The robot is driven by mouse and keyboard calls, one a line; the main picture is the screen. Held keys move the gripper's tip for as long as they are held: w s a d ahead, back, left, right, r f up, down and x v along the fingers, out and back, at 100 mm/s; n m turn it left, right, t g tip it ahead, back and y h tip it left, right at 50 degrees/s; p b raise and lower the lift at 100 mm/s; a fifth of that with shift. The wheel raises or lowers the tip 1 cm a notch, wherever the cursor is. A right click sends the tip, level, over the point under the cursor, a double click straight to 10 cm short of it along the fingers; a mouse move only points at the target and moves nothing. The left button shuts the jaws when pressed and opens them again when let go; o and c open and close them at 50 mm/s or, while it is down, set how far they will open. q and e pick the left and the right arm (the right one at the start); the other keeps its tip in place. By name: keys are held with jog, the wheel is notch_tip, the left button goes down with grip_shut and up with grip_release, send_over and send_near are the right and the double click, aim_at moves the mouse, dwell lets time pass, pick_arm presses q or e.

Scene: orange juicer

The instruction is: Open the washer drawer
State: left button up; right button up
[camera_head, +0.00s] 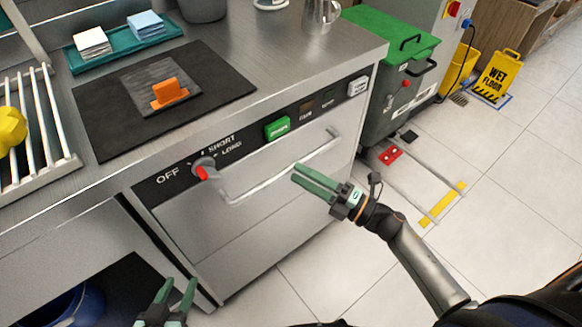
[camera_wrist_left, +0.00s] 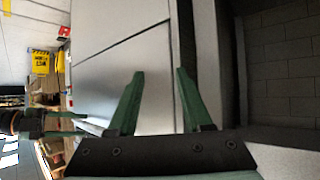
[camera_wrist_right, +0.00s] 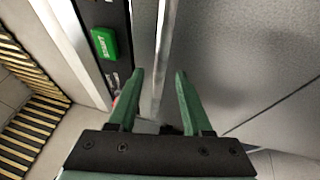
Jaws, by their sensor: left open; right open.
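The washer is a steel unit under the counter, with a drawer front (camera_head: 230,235) that looks closed. A metal bar handle (camera_head: 262,187) runs across it; it also shows in the right wrist view (camera_wrist_right: 161,50). My right gripper (camera_head: 297,173) is open at the middle of the handle. In the right wrist view the bar appears between the two open fingertips (camera_wrist_right: 159,72); contact cannot be told. My left gripper (camera_head: 178,286) is open and empty, low in front of the washer's left side. The left wrist view shows its fingers (camera_wrist_left: 160,75) facing grey panels.
The control strip above the handle has a red-tipped knob (camera_head: 203,172) and a green start button (camera_head: 277,128). A black mat with an orange-handled tool (camera_head: 169,92) lies on the counter. A green-lidded bin (camera_head: 385,45) stands right of the washer. Tiled floor in front is open.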

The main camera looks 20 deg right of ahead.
aim_at(291, 167)
jog(key=shift+x, duration=1.8)
grip_shut()
